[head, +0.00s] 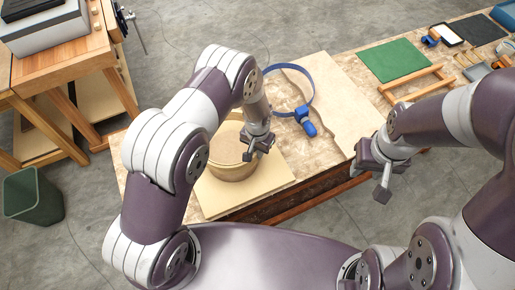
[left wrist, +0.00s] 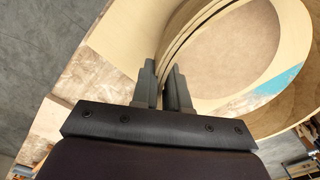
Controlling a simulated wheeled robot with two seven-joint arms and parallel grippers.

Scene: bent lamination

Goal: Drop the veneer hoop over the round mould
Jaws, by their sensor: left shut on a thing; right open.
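The pale veneer hoop (head: 217,133) is at the round mould on a square board. The mould's flat brown top (head: 228,145) shows inside the hoop, and also in the left wrist view (left wrist: 235,50). My left gripper (head: 258,150) is shut on the hoop's near-right wall in the head view. In the left wrist view the hoop's thin edge (left wrist: 180,32) runs between its fingers (left wrist: 164,85). I cannot tell how far down the hoop sits around the mould. My right gripper (head: 376,178) is open and empty, right of the bench's front edge.
A blue band clamp (head: 311,85) lies behind the mould on the bench. A green mat (head: 393,60), wooden frame (head: 415,84) and small tools are at the back right. A dark green bin (head: 32,196) stands on the floor at left. Bare board (head: 345,100) lies right of the clamp.

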